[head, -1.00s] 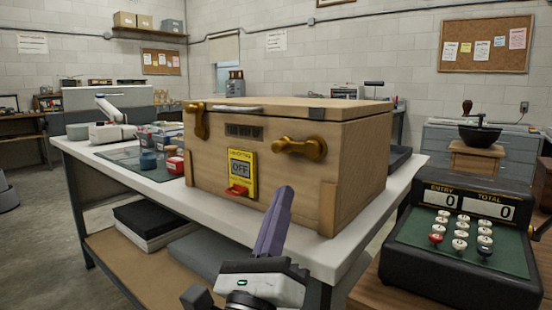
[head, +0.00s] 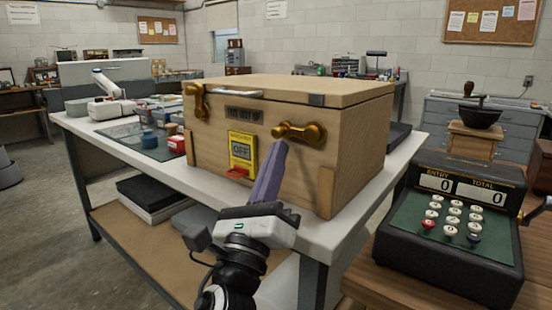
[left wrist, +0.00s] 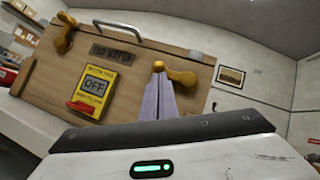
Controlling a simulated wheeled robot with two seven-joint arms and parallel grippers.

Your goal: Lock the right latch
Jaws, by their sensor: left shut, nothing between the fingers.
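A wooden crate (head: 340,165) with a closed lid stands on the white-topped table. On its front, the right latch (head: 300,132) is a brass lever lying roughly horizontal. The left latch (head: 198,100) is a brass lever hanging roughly vertical. My left gripper (head: 281,147) is shut and empty, its purple fingers pointing up at the right latch's left part. In the left wrist view the fingertips (left wrist: 159,80) overlap the right latch (left wrist: 182,77); whether they touch it I cannot tell. My right gripper is not in view.
A yellow panel (head: 242,148) reading OFF, with a red switch, is on the crate front left of my gripper. A black adding machine (head: 395,225) stands at the right. The white table edge (head: 330,240) runs below the crate. Small jars stand left of it.

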